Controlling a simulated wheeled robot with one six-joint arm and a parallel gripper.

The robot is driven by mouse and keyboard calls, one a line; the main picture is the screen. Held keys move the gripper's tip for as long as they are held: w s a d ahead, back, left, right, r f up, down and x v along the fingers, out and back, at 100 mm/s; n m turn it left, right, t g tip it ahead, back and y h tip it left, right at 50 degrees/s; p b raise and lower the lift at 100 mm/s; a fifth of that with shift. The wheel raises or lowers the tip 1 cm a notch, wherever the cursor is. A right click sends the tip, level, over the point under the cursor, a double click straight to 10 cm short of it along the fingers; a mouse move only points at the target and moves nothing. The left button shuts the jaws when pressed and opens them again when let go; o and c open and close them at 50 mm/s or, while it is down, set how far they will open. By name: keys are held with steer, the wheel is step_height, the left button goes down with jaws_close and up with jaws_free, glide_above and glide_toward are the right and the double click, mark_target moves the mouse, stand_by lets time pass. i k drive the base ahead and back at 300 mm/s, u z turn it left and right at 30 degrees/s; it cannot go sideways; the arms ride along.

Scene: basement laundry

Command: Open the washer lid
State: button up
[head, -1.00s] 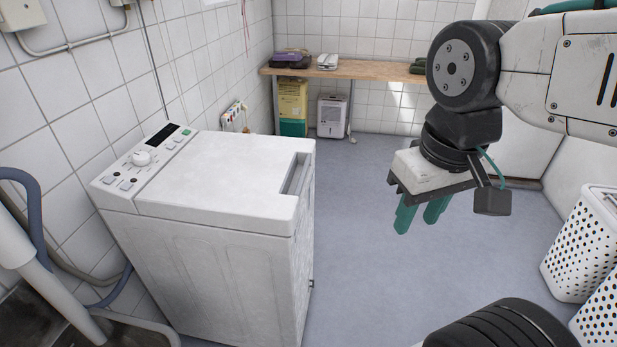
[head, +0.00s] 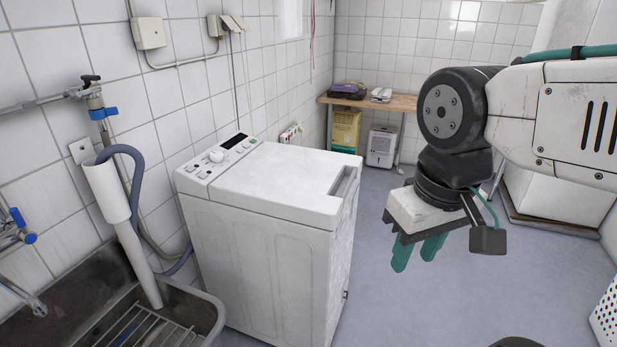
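The white top-loading washer (head: 270,265) stands left of centre in the head view. Its lid (head: 275,180) is shut and lies flat on top. A recessed handle notch (head: 346,184) is at the lid's right edge.
A wooden bench (head: 398,103) stands at the back. A perforated white basket (head: 608,318) is at the right edge. The floor right of the washer is clear.

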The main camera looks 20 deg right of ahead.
mark_target(311, 187)
steer(key=u, duration=0.3)
steer(key=i, duration=1.1)
steer(key=z, duration=0.55)
